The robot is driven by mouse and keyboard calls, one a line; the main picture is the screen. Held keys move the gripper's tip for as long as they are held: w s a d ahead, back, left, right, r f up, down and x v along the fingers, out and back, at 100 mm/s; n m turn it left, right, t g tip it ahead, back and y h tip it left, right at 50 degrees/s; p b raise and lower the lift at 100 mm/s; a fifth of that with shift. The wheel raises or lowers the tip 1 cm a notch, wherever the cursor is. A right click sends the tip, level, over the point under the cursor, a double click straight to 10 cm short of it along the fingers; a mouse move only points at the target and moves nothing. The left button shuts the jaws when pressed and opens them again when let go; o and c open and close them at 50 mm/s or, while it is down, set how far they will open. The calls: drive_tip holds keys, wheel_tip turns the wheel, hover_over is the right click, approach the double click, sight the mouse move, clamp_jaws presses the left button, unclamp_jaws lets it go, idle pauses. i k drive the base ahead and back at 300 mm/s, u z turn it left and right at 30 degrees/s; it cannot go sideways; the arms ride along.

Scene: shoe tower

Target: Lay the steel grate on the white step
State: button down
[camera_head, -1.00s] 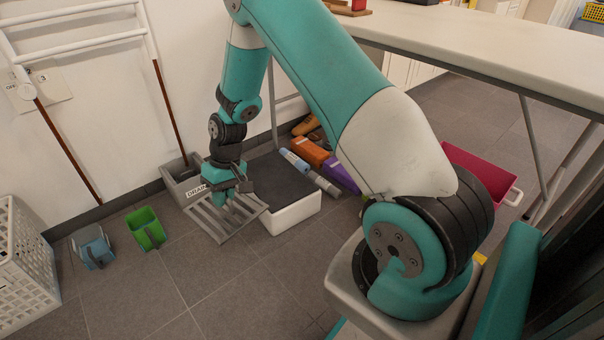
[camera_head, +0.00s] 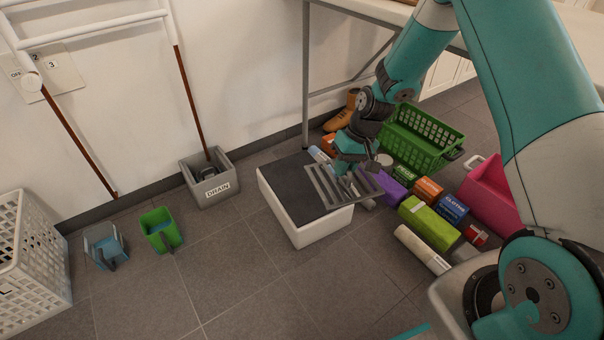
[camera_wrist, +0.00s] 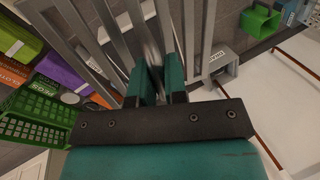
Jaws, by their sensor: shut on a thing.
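The steel grate (camera_head: 328,186) is a grey slatted panel in the head view. My gripper (camera_head: 352,172) is shut on it and holds it by its bars. The grate overlaps the right part of the white step (camera_head: 322,228), which has a dark top (camera_head: 290,186). I cannot tell whether the grate touches the step; its right end reaches past the step's edge. In the wrist view the grate's bars (camera_wrist: 105,20) run between and beside my teal fingers (camera_wrist: 156,85).
A grey box marked DRAIN (camera_head: 212,190) stands left of the step. A green basket (camera_head: 420,138), a purple box (camera_head: 392,190), a lime box (camera_head: 428,222) and a magenta bin (camera_head: 488,190) crowd the right. Green (camera_head: 160,230) and blue (camera_head: 102,246) containers stand left. Floor in front is clear.

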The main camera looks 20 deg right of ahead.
sight(303, 183)
drive_tip(key=i, duration=0.95)
drive_tip(key=u, duration=1.1)
